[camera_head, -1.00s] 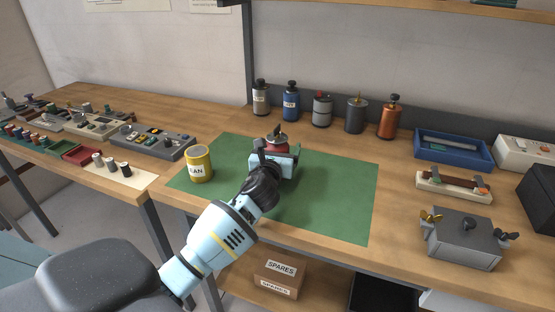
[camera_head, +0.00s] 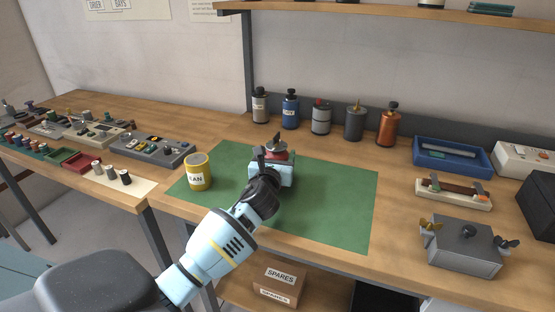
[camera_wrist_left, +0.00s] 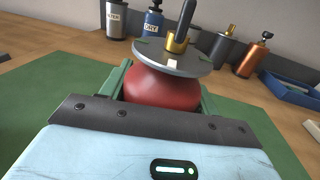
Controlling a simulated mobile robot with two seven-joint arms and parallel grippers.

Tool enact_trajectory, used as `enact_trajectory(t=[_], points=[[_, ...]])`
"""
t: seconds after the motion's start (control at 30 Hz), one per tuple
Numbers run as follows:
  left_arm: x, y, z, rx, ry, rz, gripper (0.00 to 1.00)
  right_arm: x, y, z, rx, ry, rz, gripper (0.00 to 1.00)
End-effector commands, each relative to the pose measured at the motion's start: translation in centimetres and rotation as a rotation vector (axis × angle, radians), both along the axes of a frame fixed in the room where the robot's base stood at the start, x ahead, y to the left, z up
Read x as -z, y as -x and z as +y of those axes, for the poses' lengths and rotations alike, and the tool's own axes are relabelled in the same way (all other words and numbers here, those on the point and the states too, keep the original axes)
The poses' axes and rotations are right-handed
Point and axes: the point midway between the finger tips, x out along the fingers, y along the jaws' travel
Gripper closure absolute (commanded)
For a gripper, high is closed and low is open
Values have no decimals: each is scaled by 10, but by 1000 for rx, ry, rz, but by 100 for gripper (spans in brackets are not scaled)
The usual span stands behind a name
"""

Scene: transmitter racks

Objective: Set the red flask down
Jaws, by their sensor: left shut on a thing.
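The red flask (camera_wrist_left: 162,88) has a round red body and a grey disc top with a brass collar and dark stem. In the head view the flask (camera_head: 277,153) is upright over the green mat (camera_head: 335,205), mostly hidden behind my left gripper. My left gripper (camera_head: 272,160) is shut on the flask, its fingers on either side of the red body in the left wrist view. The flask's base is hidden, so I cannot tell whether it touches the mat. My right gripper is not in view.
A yellow can (camera_head: 199,172) stands on the mat's left part. Several bottles, including a blue one (camera_head: 290,110) and an orange one (camera_head: 387,125), line the back. A grey box (camera_head: 464,248) with wing nuts stands at right. The mat's right half is clear.

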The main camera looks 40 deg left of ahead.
Motion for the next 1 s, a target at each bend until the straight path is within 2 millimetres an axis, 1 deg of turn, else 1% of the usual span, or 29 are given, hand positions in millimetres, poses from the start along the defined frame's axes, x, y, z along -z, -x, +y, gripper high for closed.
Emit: enact_trajectory(t=[0.03,0.17,0.37,0.4,0.57,0.8,0.9,1.0], points=[[-6,0,0,1,-2,-6,78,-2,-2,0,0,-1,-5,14],[-18,0,0,1,-4,-9,78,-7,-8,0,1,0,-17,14],[-43,1,1,0,-4,-10,78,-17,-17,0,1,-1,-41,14],[-40,9,4,-1,-5,-6,78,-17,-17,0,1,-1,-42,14],[-41,38,14,0,-6,-5,78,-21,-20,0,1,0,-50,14],[-45,93,32,1,-7,-2,78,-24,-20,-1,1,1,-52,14],[-46,112,38,1,-6,-2,78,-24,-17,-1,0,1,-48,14],[-48,127,43,1,-4,-2,78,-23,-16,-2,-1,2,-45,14]])
